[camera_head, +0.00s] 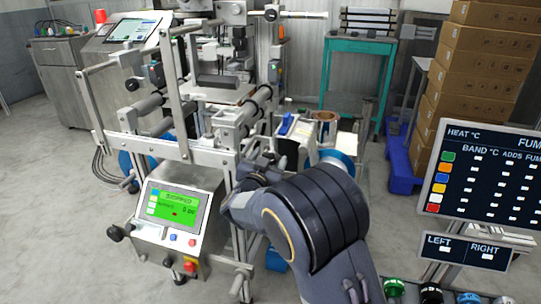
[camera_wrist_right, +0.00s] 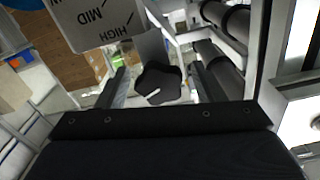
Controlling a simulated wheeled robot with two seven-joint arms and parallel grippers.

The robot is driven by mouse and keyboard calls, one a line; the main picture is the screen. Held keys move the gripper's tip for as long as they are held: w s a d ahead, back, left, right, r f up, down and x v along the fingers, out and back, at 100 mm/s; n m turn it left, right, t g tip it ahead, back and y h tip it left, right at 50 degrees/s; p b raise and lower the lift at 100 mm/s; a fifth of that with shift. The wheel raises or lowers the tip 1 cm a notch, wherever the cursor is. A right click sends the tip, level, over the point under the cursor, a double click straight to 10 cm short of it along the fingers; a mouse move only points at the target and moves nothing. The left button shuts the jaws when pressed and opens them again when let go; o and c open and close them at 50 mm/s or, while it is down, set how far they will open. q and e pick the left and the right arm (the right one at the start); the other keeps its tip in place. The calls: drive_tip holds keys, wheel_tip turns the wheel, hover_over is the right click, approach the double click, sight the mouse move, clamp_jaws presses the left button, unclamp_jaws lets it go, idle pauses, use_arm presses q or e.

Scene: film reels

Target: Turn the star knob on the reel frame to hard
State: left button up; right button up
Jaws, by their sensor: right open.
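The black star knob (camera_wrist_right: 162,84) shows in the middle of the right wrist view, with a short white mark on its lower face. A grey label plate (camera_wrist_right: 95,22) above left of it reads MID and HIGH; other words are cut off, and I see no "hard". My right gripper (camera_wrist_right: 160,78) is open, with one dark finger on each side of the knob in the picture; contact cannot be told. In the head view my right arm reaches to the reel frame (camera_head: 205,156) and hides the knob. My left gripper is not in view.
A control box with a green screen (camera_head: 174,205) sits at the frame's lower left. Dark rollers (camera_wrist_right: 225,70) lie close right of the knob. A display board (camera_head: 490,185) stands at right. Brown boxes (camera_head: 480,70) and a teal table (camera_head: 358,47) are behind.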

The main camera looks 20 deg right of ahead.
drive_tip(key=p+v, duration=0.1)
drive_tip(key=v, duration=0.5)
